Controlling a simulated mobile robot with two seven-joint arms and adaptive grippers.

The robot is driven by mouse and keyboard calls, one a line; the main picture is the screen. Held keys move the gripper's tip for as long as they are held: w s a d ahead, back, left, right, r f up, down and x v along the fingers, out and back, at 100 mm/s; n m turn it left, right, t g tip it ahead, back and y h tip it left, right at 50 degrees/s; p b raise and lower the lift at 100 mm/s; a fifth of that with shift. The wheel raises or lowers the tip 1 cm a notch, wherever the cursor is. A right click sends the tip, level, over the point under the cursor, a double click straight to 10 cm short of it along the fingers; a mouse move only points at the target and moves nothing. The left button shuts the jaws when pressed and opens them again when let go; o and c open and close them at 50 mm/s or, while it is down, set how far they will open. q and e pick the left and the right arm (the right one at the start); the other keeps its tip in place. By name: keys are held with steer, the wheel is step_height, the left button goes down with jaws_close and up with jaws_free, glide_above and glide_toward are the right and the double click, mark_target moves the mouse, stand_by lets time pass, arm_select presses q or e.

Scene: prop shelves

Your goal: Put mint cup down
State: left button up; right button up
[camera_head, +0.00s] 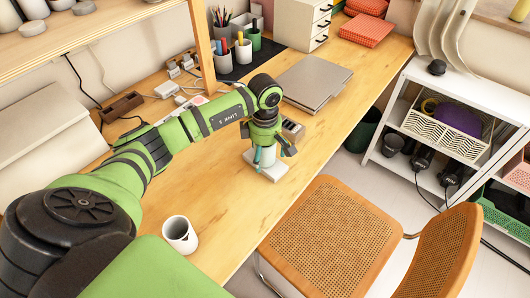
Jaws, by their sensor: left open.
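My left gripper (268,148) points down over the desk, with its fingers apart on either side of a small pale mint cup (266,157). The cup looks upright on a white square block or coaster (270,173) on the wooden desk. The gripper hides the cup's upper part, and I cannot tell whether a finger touches it. My right gripper is not in view.
A white mug (180,235) stands near the desk's front edge. A grey laptop (313,83) lies behind the gripper. Pen cups (243,51) and a small drawer unit (302,24) stand farther back. A cane chair (330,235) is at the desk's front.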

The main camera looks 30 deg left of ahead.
arm_select(q)
steer(key=shift+r, duration=0.2)
step_height(320, 180, up, 12)
steer(key=b, duration=0.2)
stand_by(0.5)
